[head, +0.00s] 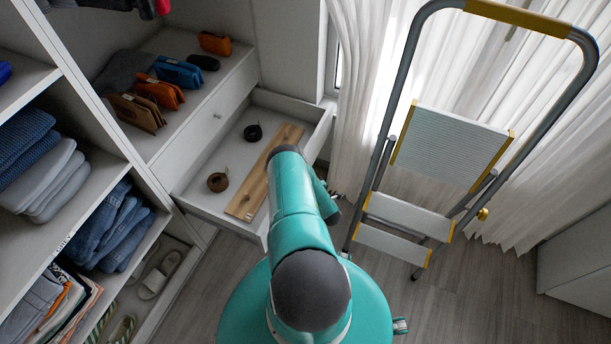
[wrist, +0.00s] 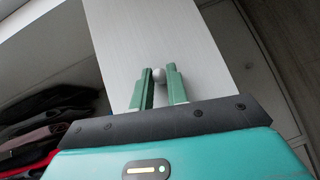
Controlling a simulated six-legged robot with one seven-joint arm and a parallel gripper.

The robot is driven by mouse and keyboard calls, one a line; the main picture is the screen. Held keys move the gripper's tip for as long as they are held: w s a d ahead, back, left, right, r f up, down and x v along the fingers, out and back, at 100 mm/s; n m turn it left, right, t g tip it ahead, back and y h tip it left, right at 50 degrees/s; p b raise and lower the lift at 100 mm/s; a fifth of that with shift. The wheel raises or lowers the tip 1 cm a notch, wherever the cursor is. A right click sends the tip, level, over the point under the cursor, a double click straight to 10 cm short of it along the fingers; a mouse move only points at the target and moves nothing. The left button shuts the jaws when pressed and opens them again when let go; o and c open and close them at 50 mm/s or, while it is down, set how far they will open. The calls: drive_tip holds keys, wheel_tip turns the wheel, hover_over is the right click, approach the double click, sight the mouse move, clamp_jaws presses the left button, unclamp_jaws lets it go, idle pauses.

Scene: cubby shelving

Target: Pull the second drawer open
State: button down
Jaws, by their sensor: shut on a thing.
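The drawer (head: 322,130) below the shelf of wallets stands pulled out in the head view, its inside showing from above. Above it is a closed drawer front with a small round knob (head: 218,116). In the wrist view my gripper (wrist: 160,73) has its two green fingers on either side of a pale round knob (wrist: 159,76) on a white drawer front (wrist: 172,35), shut on it. In the head view my arm hides the gripper and part of the open drawer's front.
The open drawer holds rolled belts (head: 218,182) and a wooden board (head: 263,172). A stepladder (head: 455,145) stands to the right, close to my arm, before white curtains (head: 360,85). Shelves with folded clothes (head: 43,165) are at left. Bare floor (head: 480,300) lies at lower right.

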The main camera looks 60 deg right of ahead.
drive_tip(key=shift+s, duration=0.15)
drive_tip(key=c, duration=1.4)
unclamp_jaws()
drive_tip(key=v, duration=1.3)
drive_tip(key=shift+s+a+r, duration=0.1)
drive_tip(key=shift+s+a, duration=0.15)
drive_tip(key=shift+s, duration=0.05)
